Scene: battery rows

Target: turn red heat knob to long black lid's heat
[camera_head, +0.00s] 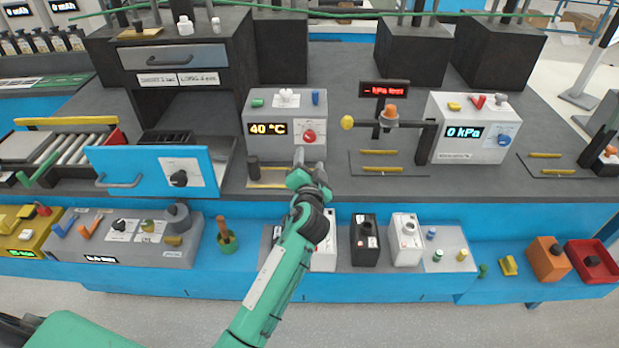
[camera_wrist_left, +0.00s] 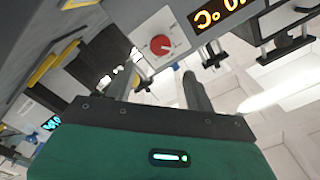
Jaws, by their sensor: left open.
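The red heat knob (camera_head: 309,136) is on the white panel of a grey box (camera_head: 279,101) whose orange display (camera_head: 267,129) reads 40 °C. My left gripper (camera_head: 309,163) is open and empty, just in front of and below the knob. In the left wrist view the red knob (camera_wrist_left: 160,44) shows beyond and between the fingers of my left gripper (camera_wrist_left: 162,78), apart from them. The display is partly cut off there. I cannot tell for sure which thing is the long black lid. My right gripper is not in view.
An open blue door (camera_head: 115,162) with a black knob stands left of the box. A yellow-tipped bar (camera_head: 347,122) and a 0 kPa box (camera_head: 474,128) are to the right.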

